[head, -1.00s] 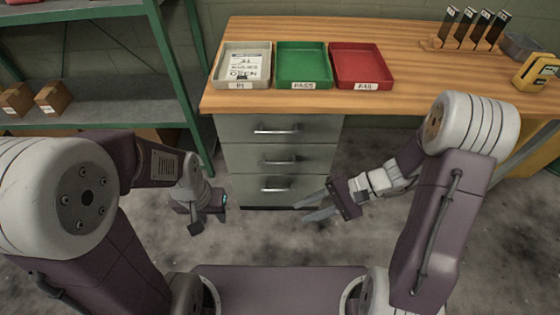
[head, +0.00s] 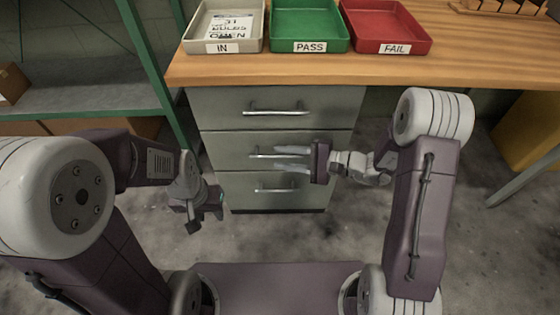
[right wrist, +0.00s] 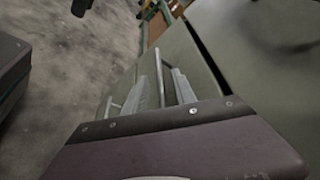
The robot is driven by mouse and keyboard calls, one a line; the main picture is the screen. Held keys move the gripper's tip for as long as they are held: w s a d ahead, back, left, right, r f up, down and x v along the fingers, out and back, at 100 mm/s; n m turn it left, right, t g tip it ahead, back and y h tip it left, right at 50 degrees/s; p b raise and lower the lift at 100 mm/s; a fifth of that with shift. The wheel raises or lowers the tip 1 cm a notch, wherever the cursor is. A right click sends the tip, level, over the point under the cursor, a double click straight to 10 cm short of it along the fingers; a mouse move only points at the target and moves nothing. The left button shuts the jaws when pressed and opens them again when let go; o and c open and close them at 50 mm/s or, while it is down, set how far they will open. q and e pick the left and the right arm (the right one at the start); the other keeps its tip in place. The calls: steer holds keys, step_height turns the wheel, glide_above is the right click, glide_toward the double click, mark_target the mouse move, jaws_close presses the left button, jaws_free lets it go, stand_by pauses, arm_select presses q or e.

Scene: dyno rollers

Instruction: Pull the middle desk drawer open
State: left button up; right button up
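The middle desk drawer (head: 222,149) is closed flush in the grey drawer unit. Its bar handle (head: 258,153) shows in the head view, partly behind my fingers. My right gripper (head: 277,159) reaches in from the right at this handle, its fingers pointing left, one above and one below the bar. In the right wrist view the fingers (right wrist: 160,82) are apart, with a handle bar (right wrist: 158,66) running between them; I cannot tell whether they touch it. My left gripper (head: 203,208) hangs left of the drawer unit, away from the handles; its fingers are unclear.
The top drawer handle (head: 276,108) and bottom drawer handle (head: 276,188) sit close above and below. The wooden desktop (head: 300,72) carries IN, PASS and FAIL trays. A green shelf frame (head: 150,70) stands left. Floor before the drawers is clear.

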steer(key=shift+w+a+f, duration=0.15)
steer(key=shift+w+a, duration=0.1)
steer(key=shift+a, duration=0.4)
jaws_close()
stand_by(0.9)
